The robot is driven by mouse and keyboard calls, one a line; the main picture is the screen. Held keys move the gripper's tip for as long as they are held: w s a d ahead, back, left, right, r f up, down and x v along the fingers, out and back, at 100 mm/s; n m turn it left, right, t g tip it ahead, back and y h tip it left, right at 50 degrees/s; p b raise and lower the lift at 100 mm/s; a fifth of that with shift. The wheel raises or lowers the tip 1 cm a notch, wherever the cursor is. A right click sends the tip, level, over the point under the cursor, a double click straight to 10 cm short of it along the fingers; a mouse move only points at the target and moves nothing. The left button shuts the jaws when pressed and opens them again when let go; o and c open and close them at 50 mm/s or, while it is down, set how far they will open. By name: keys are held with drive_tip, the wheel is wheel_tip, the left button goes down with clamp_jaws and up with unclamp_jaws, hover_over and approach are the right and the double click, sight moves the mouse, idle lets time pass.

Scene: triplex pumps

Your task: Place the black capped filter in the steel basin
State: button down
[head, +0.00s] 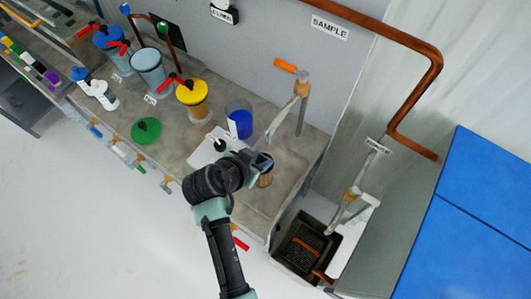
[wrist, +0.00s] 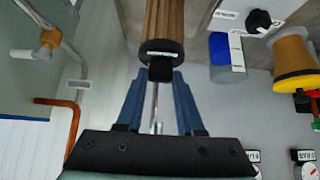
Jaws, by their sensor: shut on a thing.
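The filter (wrist: 163,22) is a tan, ribbed cylinder with a black cap. In the wrist view the cap's black knob sits between the blue fingertips of my gripper (wrist: 160,78), which is shut on it. In the head view the filter (head: 265,180) shows partly below my gripper (head: 262,161), over the right part of the grey counter. Whether it touches the counter is unclear. A dark open basin with a grate (head: 301,259) stands low at the right end of the counter, apart from the filter; its steel is hard to make out.
A blue-filled clear container (head: 240,122), a yellow-lidded canister (head: 193,95) and a grey canister (head: 149,68) stand along the counter. A sample tap (head: 302,88) rises behind my gripper. Another tap (head: 346,201) hangs above the basin. Copper pipe (head: 432,60) runs along the wall.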

drive_tip(key=shift+w+d, duration=0.5)
drive_tip(key=shift+w, duration=0.2)
drive_tip(key=shift+w+d+r, duration=0.1)
drive_tip(key=shift+w+d, duration=0.2)
drive_tip(key=shift+w, duration=0.1)
wheel_tip(320, 180, down, 3)
drive_tip(key=shift+a+f+p, duration=0.1)
drive_tip(key=shift+f+p, duration=0.05)
drive_tip(key=shift+p, duration=0.45)
drive_tip(key=shift+f, duration=0.25)
drive_tip(key=shift+s, duration=0.1)
drive_tip(key=shift+f, duration=0.15)
drive_tip(key=c, duration=0.5)
unclamp_jaws()
